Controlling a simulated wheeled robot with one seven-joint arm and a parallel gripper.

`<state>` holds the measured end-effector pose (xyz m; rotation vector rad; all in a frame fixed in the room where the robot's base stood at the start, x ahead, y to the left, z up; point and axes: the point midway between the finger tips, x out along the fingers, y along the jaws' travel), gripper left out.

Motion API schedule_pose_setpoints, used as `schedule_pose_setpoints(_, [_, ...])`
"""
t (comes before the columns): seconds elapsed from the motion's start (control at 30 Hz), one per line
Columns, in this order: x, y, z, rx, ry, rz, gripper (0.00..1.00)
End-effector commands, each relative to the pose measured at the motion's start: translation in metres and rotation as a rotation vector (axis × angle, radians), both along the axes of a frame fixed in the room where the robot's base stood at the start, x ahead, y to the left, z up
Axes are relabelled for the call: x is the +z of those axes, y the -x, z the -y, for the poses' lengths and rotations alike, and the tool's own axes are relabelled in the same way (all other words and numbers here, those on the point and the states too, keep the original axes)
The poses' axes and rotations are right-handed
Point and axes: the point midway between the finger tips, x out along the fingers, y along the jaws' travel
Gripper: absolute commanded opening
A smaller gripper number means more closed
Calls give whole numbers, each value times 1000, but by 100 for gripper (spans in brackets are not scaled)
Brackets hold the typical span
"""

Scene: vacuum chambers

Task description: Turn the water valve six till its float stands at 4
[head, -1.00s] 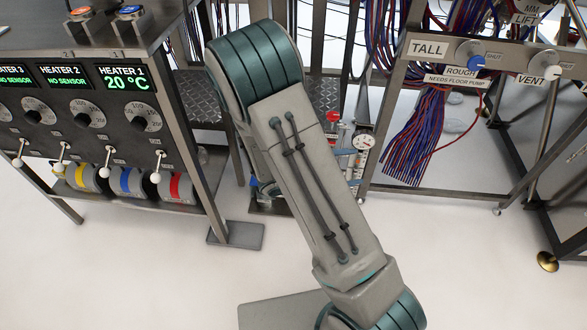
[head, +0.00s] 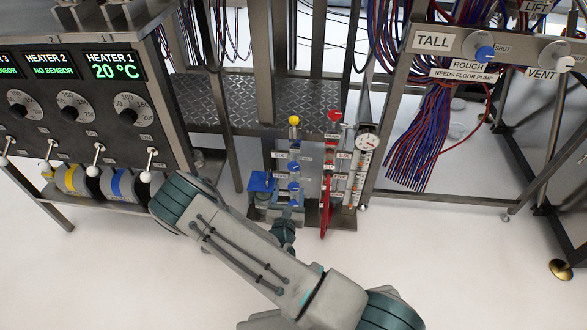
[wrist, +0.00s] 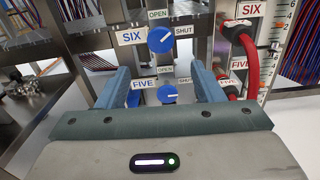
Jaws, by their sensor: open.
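In the wrist view the blue water valve six (wrist: 161,40) sits beside a SIX label, with OPEN above it and SHUT to its right. Its white mark points up and right, between the two words. My gripper (wrist: 160,78) is open and empty, its fingers apart below valve six, and valve five (wrist: 168,94) shows between them. In the head view my gripper (head: 285,228) is low in front of the valve column, partly hidden by my arm.
A red hose (wrist: 248,62) runs beside red SIX and FIVE labels, right of the blue valves. A dial gauge (head: 367,142) stands right of the column. The heater rack (head: 85,100) is at left, a frame with TALL valves (head: 484,52) at right. The front floor is clear.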

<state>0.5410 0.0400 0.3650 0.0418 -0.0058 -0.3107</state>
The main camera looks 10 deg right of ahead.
Motion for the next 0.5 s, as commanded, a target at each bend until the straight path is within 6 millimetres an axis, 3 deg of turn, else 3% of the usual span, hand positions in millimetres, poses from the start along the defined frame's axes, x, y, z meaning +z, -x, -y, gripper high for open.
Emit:
schedule_pose_setpoints(0.3, [-3,-64,22,-4,-1,4,61])
schedule_pose_setpoints(0.5, [-2,-97,32,-4,0,3,61])
